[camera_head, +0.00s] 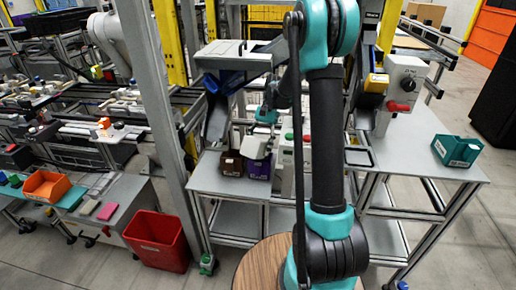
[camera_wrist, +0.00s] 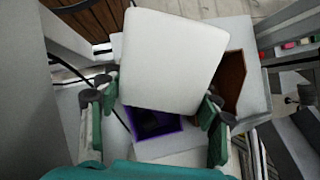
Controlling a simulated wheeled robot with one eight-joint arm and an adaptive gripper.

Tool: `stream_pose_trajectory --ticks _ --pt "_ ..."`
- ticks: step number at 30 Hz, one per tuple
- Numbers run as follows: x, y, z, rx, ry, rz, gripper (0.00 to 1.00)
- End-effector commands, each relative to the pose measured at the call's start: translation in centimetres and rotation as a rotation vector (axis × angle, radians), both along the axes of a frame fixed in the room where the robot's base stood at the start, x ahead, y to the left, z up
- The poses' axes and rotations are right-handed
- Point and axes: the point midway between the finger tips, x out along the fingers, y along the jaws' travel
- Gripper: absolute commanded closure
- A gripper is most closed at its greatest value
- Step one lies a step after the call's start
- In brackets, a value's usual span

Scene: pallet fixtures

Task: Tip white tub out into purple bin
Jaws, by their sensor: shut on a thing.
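The white tub (camera_wrist: 170,60) fills the upper middle of the wrist view, with a broad blank face toward the camera. My gripper (camera_wrist: 156,108) has one finger on each side of it and is shut on it. The purple bin (camera_wrist: 152,138) shows below the tub's lower edge in that view, its inside dark and partly covered by the tub. In the head view the purple bin (camera_head: 257,167) stands on the grey table behind my arm. I cannot make out the tub there. Its contents and exact tilt are not clear.
A brown bin (camera_head: 231,163) stands left of the purple bin, and it shows at the right in the wrist view (camera_wrist: 233,80). A teal bin (camera_head: 457,150) sits at the table's right. A red crate (camera_head: 157,240) is on the floor. A metal post (camera_head: 162,110) rises left of the table.

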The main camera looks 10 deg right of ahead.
Motion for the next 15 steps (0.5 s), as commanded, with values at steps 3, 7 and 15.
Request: stream_pose_trajectory --ticks 3,7,15 --pt "0.0 0.0 0.9 0.000 0.000 0.000 0.71" --pt "0.0 0.0 1.9 0.000 0.000 0.000 0.71" --pt "0.0 0.0 3.8 0.000 0.000 0.000 0.71"
